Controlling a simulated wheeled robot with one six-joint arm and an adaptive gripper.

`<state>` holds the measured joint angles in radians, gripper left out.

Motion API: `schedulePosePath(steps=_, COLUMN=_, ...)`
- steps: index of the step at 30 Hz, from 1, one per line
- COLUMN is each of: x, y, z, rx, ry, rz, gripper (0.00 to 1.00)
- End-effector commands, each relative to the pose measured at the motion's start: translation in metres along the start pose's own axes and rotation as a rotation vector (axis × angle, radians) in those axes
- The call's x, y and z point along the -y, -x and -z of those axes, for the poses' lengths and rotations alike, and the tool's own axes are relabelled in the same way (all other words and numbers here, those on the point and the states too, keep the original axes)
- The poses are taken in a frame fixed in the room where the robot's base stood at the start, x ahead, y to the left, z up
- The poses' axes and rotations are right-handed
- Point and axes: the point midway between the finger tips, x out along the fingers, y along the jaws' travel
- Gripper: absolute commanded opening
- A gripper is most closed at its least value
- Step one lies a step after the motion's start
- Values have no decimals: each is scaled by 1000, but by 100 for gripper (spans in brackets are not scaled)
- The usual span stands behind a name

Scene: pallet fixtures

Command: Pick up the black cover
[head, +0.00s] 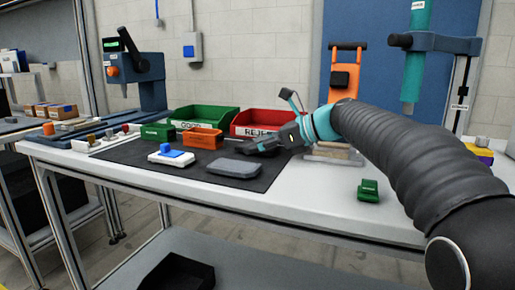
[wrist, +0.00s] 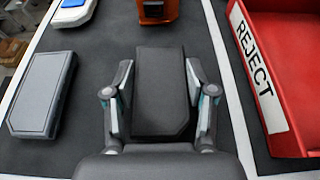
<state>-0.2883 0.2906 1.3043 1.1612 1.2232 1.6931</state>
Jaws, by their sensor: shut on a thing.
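The black cover (wrist: 160,95) is a dark, flat block with clipped corners. In the wrist view it lies between the two fingers of my gripper (wrist: 159,72), which are shut on its long sides. In the head view my gripper (head: 258,147) is low over the dark mat in front of the red bin, and the cover is hard to make out there. I cannot tell whether the cover touches the mat.
A grey block (head: 233,167) lies on the mat (head: 140,153), left of my gripper in the wrist view (wrist: 45,95). The red REJECT bin (head: 283,119) stands close behind. An orange box (head: 203,138), a white-and-blue part (head: 170,156) and a green part (head: 368,191) are nearby.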

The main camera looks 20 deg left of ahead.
Motion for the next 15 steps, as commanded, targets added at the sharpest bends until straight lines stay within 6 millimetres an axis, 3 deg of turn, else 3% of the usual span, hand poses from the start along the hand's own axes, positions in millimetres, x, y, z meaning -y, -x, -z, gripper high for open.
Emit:
schedulePosePath(steps=8, x=0, y=3, z=-6, rx=0, ry=1, rz=0, gripper=26)
schedulePosePath(steps=15, x=0, y=16, z=-40, rx=2, ry=4, rz=1, gripper=26)
